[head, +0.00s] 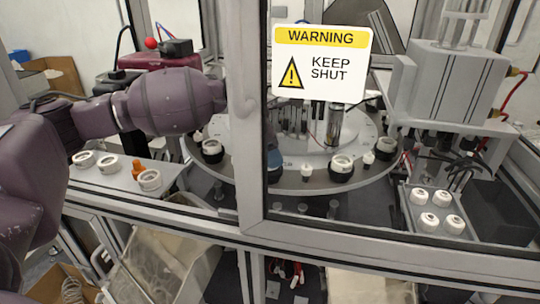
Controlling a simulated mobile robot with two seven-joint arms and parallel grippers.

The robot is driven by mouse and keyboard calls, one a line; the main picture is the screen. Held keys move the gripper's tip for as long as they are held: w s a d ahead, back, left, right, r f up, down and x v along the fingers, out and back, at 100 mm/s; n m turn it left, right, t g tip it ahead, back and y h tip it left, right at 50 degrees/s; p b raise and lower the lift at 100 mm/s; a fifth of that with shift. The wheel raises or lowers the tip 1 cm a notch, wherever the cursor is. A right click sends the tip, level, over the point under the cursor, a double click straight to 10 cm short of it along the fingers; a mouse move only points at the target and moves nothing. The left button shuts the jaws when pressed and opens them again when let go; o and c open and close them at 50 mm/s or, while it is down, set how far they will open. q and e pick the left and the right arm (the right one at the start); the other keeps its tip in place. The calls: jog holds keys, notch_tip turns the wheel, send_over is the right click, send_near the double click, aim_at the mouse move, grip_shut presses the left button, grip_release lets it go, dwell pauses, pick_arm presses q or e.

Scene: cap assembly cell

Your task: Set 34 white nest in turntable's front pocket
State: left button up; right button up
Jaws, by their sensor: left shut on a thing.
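The grey turntable (310,184) stands behind the window frame, with several black pockets around its rim. White rings sit in the pockets at its left (212,149), front right (342,166) and right (386,147). My left arm reaches in from the left, through the left opening. My left gripper (273,158) is over the turntable's front side, mostly behind the grey post; only a dark bluish sliver shows. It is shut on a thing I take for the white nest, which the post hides. The front pocket is also hidden there. My right gripper is out of view.
The upright post (247,130) and lower rail (360,248) border the openings. A "KEEP SHUT" sign (320,62) hangs on the right pane. A left shelf (118,178) bears white rings and an orange piece (138,168). A right tray (424,230) holds several white caps.

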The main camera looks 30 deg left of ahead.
pick_arm(q)
jog(key=shift+w+a+f, duration=0.1)
jog(key=shift+f, duration=0.75)
jog(key=shift+f+b, duration=0.3)
jog(key=shift+b, duration=0.2)
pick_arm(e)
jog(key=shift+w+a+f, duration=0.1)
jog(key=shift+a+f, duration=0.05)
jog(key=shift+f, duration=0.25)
